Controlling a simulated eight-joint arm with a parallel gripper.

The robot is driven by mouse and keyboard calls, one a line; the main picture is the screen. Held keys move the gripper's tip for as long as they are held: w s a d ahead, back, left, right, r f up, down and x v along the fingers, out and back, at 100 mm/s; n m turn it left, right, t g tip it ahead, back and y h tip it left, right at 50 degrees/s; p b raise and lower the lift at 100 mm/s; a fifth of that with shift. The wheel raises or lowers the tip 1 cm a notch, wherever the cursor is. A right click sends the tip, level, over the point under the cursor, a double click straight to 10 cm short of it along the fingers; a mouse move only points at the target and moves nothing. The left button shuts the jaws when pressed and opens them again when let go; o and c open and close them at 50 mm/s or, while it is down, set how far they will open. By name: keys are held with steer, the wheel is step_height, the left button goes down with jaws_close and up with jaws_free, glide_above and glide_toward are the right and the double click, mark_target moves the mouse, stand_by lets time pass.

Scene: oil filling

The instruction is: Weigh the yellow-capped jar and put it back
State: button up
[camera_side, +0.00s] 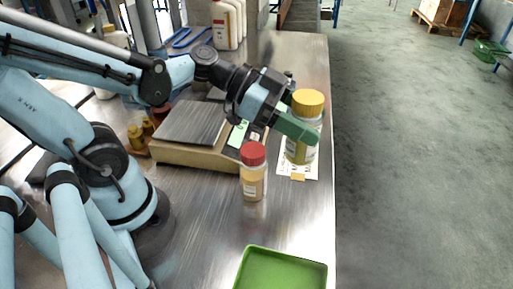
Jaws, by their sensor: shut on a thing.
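The yellow-capped jar (306,104) is upright at the right side of the table, with amber contents in its clear body. My gripper (299,133) is shut on it around the upper body, just under the cap. The jar's base appears over or on a white paper label (312,172); I cannot tell whether it touches. The scale (193,124), with a flat dark plate and a tan body, stands to the left of the jar. Its plate is bare, and my gripper partly hides its right end.
A red-capped jar (253,173) stands upright in front of the scale, left of the held jar. A green tray (281,269) lies at the front. Small yellow items (140,134) stand left of the scale. White bottles (227,25) stand at the back. The table's right edge is close to the held jar.

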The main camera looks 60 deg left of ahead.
steer(key=s+d+r+m+g+h, duration=0.1)
steer(key=s+d+r+m+g, duration=0.2)
steer(key=m+g, duration=0.45)
steer(key=s+d+r+m+g, duration=0.2)
steer(key=d+m+g, duration=0.35)
steer(key=g, duration=0.25)
steer(key=shift+t, duration=0.25)
steer(key=shift+a+f, duration=0.15)
steer(key=shift+f, duration=2.65)
steer(key=shift+a+f, duration=0.2)
steer(key=shift+f, duration=2.6)
steer(key=shift+a+f, duration=0.15)
steer(key=shift+f, duration=2.65)
steer(key=shift+f, duration=0.55)
steer(key=o, duration=1.3)
steer(key=shift+a, duration=0.1)
